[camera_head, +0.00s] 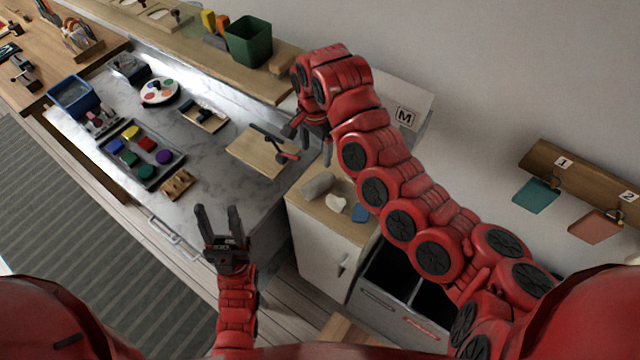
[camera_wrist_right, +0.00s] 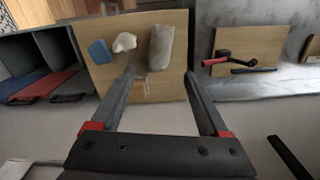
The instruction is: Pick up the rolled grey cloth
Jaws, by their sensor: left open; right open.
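The rolled grey cloth (camera_head: 317,187) lies on the wooden top of a small white cabinet in the head view. It also shows in the right wrist view (camera_wrist_right: 161,47), ahead of the fingertips and between their lines. My right gripper (camera_head: 317,150) is above and behind the cabinet top, open and empty; its open fingers also show in the wrist view (camera_wrist_right: 160,75). There is a gap between it and the cloth as far as I can tell. My left gripper (camera_head: 218,212) is open and empty in front of the marble counter, left of the cabinet.
Beside the cloth lie a cream-coloured lump (camera_head: 336,202) and a blue block (camera_head: 360,212). A wooden board with a black and red tool (camera_head: 268,148) lies on the counter to the left. A tray of coloured pieces (camera_head: 141,154) is further left. Open grey drawers (camera_head: 405,283) stand right of the cabinet.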

